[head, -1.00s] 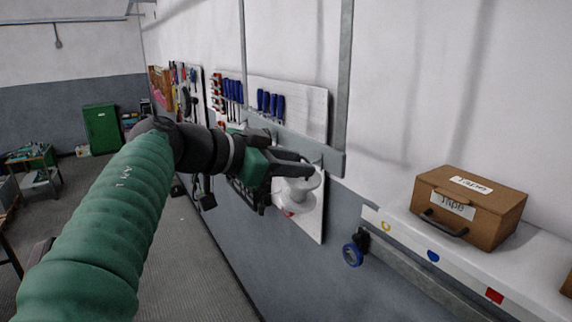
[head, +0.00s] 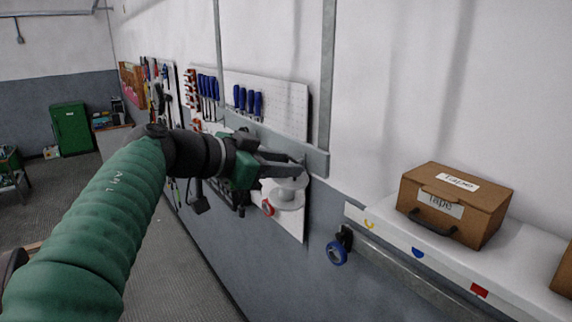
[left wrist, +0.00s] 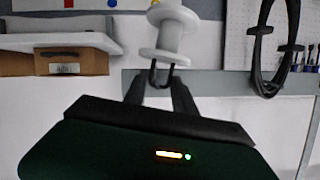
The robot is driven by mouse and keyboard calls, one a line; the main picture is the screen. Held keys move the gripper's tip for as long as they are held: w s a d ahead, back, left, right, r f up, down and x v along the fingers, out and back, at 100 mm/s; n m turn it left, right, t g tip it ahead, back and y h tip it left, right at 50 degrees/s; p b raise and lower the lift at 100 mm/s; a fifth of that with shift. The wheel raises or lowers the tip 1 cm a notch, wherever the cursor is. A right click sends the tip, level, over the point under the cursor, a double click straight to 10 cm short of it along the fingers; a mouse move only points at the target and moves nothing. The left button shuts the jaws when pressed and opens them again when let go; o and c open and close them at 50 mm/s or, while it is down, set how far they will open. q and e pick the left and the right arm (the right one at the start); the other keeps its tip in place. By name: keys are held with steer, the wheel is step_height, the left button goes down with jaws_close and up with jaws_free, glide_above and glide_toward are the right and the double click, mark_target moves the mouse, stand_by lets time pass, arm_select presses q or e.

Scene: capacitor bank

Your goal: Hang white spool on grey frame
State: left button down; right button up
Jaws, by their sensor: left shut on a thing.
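The white spool (head: 286,193) hangs just under the fingertips of my left gripper (head: 290,165), beside the lower right end of the grey frame (head: 318,160). The left wrist view shows the spool (left wrist: 168,30) with a dark loop (left wrist: 160,74) at its near end. My left gripper (left wrist: 160,88) is shut on that loop, with the spool's body clear of the fingers. The grey frame's crossbar (left wrist: 225,83) runs behind the fingertips there. I cannot tell whether the loop touches the frame. My right gripper is not in view.
A white pegboard (head: 285,100) with blue-handled tools is on the wall behind the frame. A shelf (head: 430,250) with a brown tape box (head: 455,205) stands to the right. A blue tape roll (head: 337,252) hangs at its left end. Black cable (left wrist: 268,60) hangs nearby.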

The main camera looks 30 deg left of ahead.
arm_select(q)
steer(key=shift+s+a+f, duration=0.1)
steer(key=shift+s+a, duration=0.05)
steer(key=shift+a, duration=0.05)
steer(key=c, duration=1.1)
jaws_free()
steer(key=shift+o, duration=0.9)
steer(key=shift+d, duration=0.4)
